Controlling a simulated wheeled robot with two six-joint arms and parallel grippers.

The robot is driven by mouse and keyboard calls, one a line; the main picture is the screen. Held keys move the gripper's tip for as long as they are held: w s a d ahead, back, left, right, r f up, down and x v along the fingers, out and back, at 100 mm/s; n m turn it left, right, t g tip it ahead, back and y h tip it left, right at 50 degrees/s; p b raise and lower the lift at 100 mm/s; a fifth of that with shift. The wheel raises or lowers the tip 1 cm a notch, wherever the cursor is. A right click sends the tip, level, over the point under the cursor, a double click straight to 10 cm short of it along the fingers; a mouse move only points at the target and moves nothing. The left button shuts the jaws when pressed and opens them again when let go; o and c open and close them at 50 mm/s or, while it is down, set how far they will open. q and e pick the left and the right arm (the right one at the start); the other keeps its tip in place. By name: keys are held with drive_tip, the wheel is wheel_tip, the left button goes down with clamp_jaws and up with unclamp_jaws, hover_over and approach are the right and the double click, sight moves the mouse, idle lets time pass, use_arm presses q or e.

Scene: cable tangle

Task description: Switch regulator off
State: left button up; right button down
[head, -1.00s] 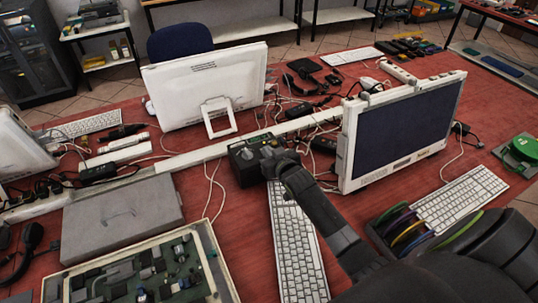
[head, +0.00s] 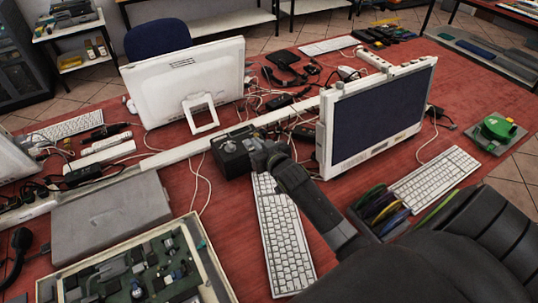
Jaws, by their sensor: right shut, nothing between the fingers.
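The regulator is a small black box (head: 230,166) with a light round knob on its top, in the middle of the red table in the head view. My right gripper (head: 259,152) is at the box's right side, with its arm coming in from the lower right. Its jaws are shut and empty. The gripper covers the right part of the regulator's top, so any switch there is hidden. I cannot tell whether the fingers touch the box. My left gripper is out of view.
A white keyboard (head: 284,240) lies just below the regulator, under my right arm. A monitor (head: 372,118) stands close to the right, another monitor (head: 186,80) behind. A grey case (head: 110,217) and a circuit-board tray (head: 208,255) are at left. Loose cables run around the regulator.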

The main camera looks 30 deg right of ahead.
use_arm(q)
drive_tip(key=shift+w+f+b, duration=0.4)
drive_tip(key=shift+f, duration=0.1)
use_arm(e)
drive_tip(key=s, duration=0.6)
drive_tip(key=shift+a+r, duration=0.15)
drive_tip(key=shift+r, duration=0.05)
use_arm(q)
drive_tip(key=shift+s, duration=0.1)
